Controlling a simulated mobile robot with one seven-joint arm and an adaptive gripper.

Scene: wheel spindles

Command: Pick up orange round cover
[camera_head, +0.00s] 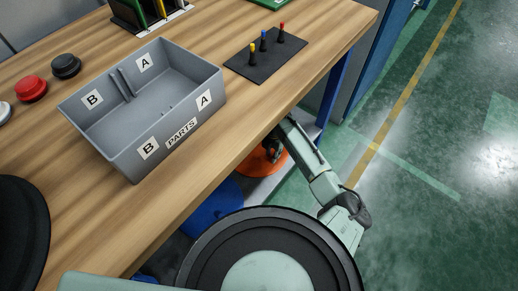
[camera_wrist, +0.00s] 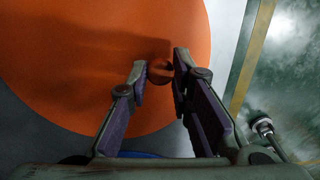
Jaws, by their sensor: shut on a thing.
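The orange round cover (camera_wrist: 60,75) fills much of the wrist view, a large flat disc with a small round knob (camera_wrist: 160,71) near its right side. My gripper (camera_wrist: 160,76) is over the disc, with its two fingertips on either side of the knob, shut on it. In the head view the orange cover (camera_head: 256,162) shows below the workbench's front edge, on a grey surface, partly hidden by my arm and the bench. My gripper (camera_head: 273,150) is at the cover there, partly hidden by the bench edge.
The wooden workbench (camera_head: 195,190) overhangs the cover. It bears a grey parts bin (camera_head: 190,125), a black mat (camera_head: 262,70) with three coloured pegs, and red and black round knobs. A blue round thing (camera_head: 212,203) lies left of the cover. Green floor at right is clear.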

